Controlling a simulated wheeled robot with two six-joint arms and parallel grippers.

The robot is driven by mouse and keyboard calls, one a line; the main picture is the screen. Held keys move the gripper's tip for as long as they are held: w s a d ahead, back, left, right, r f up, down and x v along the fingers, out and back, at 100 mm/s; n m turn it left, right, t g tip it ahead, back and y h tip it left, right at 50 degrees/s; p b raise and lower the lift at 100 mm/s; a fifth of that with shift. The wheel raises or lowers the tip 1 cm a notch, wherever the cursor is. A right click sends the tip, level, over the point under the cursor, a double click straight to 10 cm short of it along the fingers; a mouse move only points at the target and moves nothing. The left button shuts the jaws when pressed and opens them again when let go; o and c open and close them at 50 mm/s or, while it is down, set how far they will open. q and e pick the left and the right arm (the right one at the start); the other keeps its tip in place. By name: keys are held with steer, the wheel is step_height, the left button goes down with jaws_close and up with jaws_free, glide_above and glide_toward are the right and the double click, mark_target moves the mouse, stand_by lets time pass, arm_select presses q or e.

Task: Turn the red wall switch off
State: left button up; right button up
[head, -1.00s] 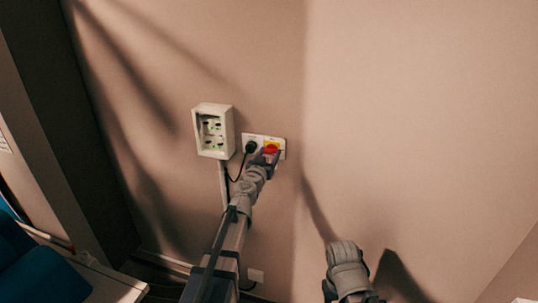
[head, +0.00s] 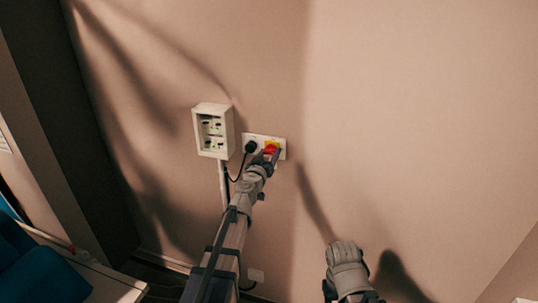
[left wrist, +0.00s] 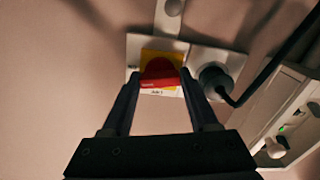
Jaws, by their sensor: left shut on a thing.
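The red wall switch (head: 271,148) is a red knob on a yellow square, mounted on a white wall plate (head: 282,155). In the left wrist view the red knob (left wrist: 160,72) lies between the two dark fingers, its bar roughly level and slightly tilted. My left gripper (head: 271,155) is at the switch and shut on its knob; the fingertips (left wrist: 160,84) also show in the left wrist view. The fingers and wrist hide part of the knob in the head view. A grey link of my right arm shows at the bottom; its fingers are not visible.
A black plug (head: 251,147) with a cable sits beside the switch on the same plate; it also shows in the left wrist view (left wrist: 213,80). The wall right of the switch is bare.

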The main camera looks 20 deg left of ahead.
arm_select(q)
steer(key=n, duration=1.1)
steer(key=shift+n, duration=2)
steer(key=o, duration=1.4)
steer(key=shift+s, duration=0.15)
steer(key=s, duration=0.7)
steer(key=shift+s+a, duration=0.15)
steer(key=shift+s, duration=0.15)
